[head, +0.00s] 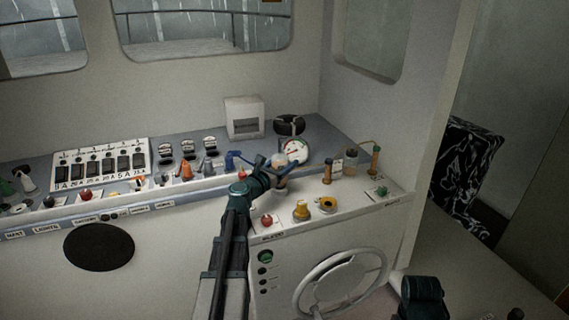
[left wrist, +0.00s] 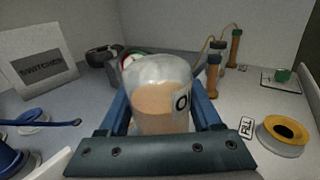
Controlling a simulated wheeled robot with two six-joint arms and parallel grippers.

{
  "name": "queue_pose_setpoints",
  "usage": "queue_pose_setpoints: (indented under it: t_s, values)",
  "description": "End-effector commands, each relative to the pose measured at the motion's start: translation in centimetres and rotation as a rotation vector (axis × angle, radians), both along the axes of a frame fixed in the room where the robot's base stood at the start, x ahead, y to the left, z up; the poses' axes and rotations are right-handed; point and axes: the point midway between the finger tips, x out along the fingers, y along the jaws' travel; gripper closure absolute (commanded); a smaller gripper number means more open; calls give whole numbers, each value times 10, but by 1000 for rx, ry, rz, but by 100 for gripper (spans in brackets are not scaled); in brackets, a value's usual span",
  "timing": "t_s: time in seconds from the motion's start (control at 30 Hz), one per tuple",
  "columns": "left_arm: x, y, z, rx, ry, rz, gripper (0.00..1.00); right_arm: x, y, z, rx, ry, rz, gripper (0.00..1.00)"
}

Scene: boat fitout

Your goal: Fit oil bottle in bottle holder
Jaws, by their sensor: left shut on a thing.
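My left gripper (head: 281,172) reaches over the console from below and is shut on the oil bottle (head: 279,160). In the left wrist view the oil bottle (left wrist: 158,98) is a clear vessel with tan contents and a white label showing a dark "O". The fingers of the left gripper (left wrist: 160,112) lie on either side of it. I cannot pick out the bottle holder with certainty. A small clear container with a brownish lower part (head: 350,163) stands between two wooden handles at the console's right.
Upright wooden handles (head: 327,172) and a round gauge (head: 293,151) stand near the bottle. A white box (head: 244,117) stands behind; a steering wheel (head: 340,285) is below.

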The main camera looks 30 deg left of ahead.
Motion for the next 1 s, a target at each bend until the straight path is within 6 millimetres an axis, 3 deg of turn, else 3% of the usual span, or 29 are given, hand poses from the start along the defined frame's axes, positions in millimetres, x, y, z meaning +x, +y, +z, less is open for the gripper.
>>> queue_pose_setpoints:
  t_s: [0.07,0.1,0.27,0.67,1.0]
  values:
    - [0,0,0,-1,0,0,100,0,0,0,0,0,0,100]
    - [0,0,0,0,0,0,29,0,0,0,0,0,0,100]
    - [0,0,0,0,0,0,1,0,0,0,0,0,0,100]
    - [0,0,5,0,0,0,0,0,0,5,0,0,0,100]
    - [0,0,38,0,0,0,0,0,0,38,0,0,0,100]
